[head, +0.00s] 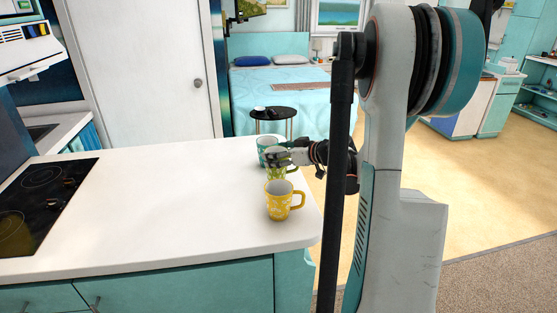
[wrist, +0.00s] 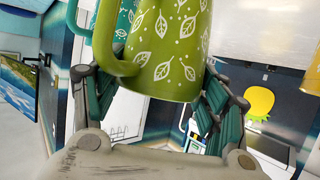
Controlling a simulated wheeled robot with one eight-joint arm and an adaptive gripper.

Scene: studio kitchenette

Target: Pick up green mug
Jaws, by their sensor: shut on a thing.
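The green mug (wrist: 178,45) has white leaf prints and fills the top middle of the wrist view, its handle towards the left. My gripper (wrist: 150,82) has a finger on each side of it and is shut on it. In the head view the green mug (head: 277,170) is at the right end of the white counter, partly hidden by my gripper (head: 276,157). I cannot tell whether its base touches the counter.
A teal mug (head: 264,145) is close behind the green mug, and a yellow mug (head: 279,203) stands in front of it. The white counter (head: 170,205) is clear to the left, up to a black cooktop (head: 45,195). The counter's right edge is near the mugs.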

